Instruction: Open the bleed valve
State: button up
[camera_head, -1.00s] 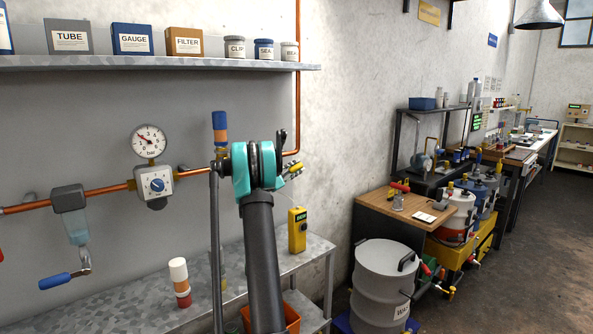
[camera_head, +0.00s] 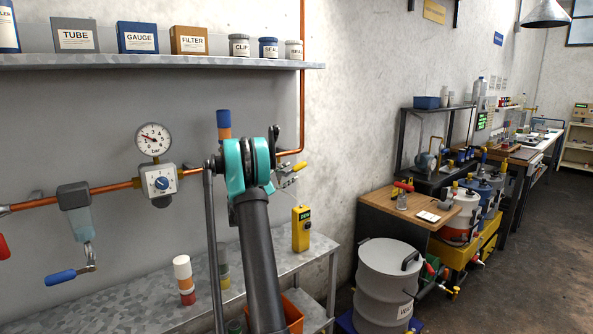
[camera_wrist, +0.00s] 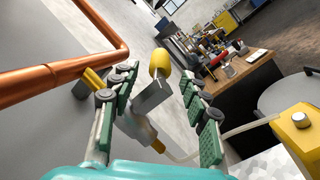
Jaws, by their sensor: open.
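The bleed valve (camera_wrist: 132,120) is a grey body with a grey lever that ends in a yellow grip (camera_wrist: 160,63), and a yellow tip below. A thin clear hose runs from it towards a yellow box. My gripper (camera_wrist: 168,100) is open in the wrist view, its green-padded fingers on either side of the valve and lever. I see no clear contact. In the head view my arm hides most of the valve; a yellow part of it (camera_head: 299,166) and part of my gripper (camera_head: 287,179) show right of the arm.
A copper pipe (camera_wrist: 45,80) runs close along the left finger. The yellow box (camera_head: 301,229) with a green display stands on a metal bench (camera_head: 140,300). A pressure gauge (camera_head: 154,139), a regulator (camera_head: 160,184) and a blue-handled lever (camera_head: 62,277) are on the wall left of my arm.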

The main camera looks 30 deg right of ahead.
jog(key=shift+v, duration=2.5)
